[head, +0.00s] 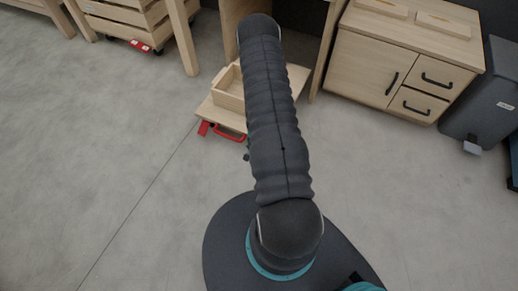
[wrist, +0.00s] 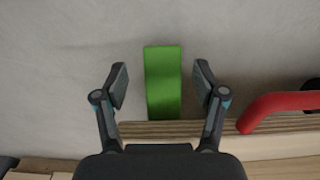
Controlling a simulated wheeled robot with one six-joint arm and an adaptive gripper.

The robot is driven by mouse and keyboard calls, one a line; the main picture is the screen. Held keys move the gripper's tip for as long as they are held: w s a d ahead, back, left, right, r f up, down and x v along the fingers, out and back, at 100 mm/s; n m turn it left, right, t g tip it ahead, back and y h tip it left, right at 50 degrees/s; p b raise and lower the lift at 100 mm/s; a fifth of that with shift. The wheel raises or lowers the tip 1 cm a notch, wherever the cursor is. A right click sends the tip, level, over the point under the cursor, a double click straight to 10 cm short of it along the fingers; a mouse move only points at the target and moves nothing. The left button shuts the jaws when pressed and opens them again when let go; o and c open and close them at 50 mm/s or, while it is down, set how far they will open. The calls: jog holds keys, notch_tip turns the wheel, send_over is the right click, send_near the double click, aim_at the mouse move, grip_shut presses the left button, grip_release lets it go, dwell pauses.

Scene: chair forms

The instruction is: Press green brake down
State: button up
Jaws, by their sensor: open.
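The green brake (wrist: 163,82) is a flat green pedal sticking out past the edge of a wooden board in the wrist view, over the grey floor. My gripper (wrist: 160,84) is open, with one finger on each side of the green brake and a gap on both sides. Nothing is between the fingers except the brake as seen from above; I cannot tell the height between them. In the head view my arm hides the gripper and the green brake.
A low wooden board (head: 205,108) carries a wooden tray (head: 230,95) and has a red pedal (head: 204,128) and red handle (head: 230,136). The red handle also shows in the wrist view (wrist: 280,105). A wooden cabinet (head: 362,68) and grey bin (head: 482,95) stand right.

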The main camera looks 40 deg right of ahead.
jog(key=shift+s+r, duration=0.15)
jog(key=shift+r, duration=2.75)
jog(key=shift+a, duration=0.25)
jog(key=s+a+y, duration=0.3)
jog(key=a, duration=0.2)
jog(key=s+a+r+n+g, duration=0.1)
jog(key=a+r+n, duration=0.25)
jog(key=r, duration=1.05)
jog(key=s+a+r+n, duration=0.1)
jog(key=a+r+n, duration=0.3)
jog(key=r, duration=1.1)
jog(key=s+a+r+n+t, duration=0.1)
jog(key=s+a+r+t, duration=0.1)
jog(key=r, duration=0.6)
jog(key=s+a+r+n+t+h, duration=0.1)
jog(key=s+a+r, duration=0.3)
jog(key=r, duration=0.5)
jog(key=s+a+r+n+t+h, duration=0.1)
jog(key=s+a+r+n+t, duration=0.2)
jog(key=r, duration=0.5)
jog(key=shift+s+r, duration=0.2)
jog(key=shift+s, duration=0.35)
